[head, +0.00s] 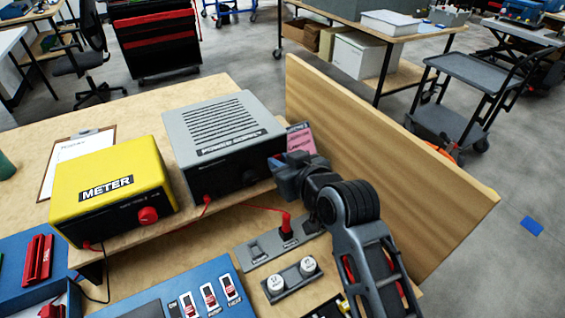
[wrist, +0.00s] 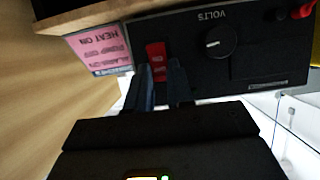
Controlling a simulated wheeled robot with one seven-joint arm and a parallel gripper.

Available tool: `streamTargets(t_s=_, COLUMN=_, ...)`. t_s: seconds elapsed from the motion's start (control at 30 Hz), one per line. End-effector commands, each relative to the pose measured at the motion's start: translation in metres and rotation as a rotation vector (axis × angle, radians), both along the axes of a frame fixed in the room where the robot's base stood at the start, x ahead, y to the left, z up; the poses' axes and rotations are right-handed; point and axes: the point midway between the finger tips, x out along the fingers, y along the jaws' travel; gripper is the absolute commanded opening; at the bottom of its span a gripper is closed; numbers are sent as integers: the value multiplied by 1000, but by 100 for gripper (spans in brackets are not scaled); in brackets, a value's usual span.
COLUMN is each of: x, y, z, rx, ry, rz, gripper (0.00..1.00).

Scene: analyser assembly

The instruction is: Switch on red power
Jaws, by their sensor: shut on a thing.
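The grey power box (head: 220,138) stands on the raised wooden shelf, its black front facing my arm. In the wrist view its dark panel (wrist: 265,62) appears upside down, with a VOLTS dial (wrist: 221,42) and a red power switch (wrist: 156,52). My gripper (head: 279,170) is at the right end of that front panel. In the wrist view my gripper (wrist: 162,78) has its two dark fingers close on either side of the red switch, shut on it. The switch is hidden in the head view, and its on or off position cannot be told.
A yellow meter box (head: 112,187) stands left of the power box. A pink card (head: 300,140) is beside the gripper, near an upright wooden panel (head: 375,165). Red leads run along the front to a socket strip (head: 265,248). A blue switch panel (head: 180,285) lies below.

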Motion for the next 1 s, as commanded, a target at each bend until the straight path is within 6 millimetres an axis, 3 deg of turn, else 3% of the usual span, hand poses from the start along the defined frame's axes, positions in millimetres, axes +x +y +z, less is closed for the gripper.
streamTargets(t_s=0.33, x=-1, y=0, z=-6, rx=20, ry=-29, rz=1, gripper=0)
streamTargets(t_s=1.0, x=-3, y=-2, z=-14, rx=174, ry=-259, rz=1, gripper=0)
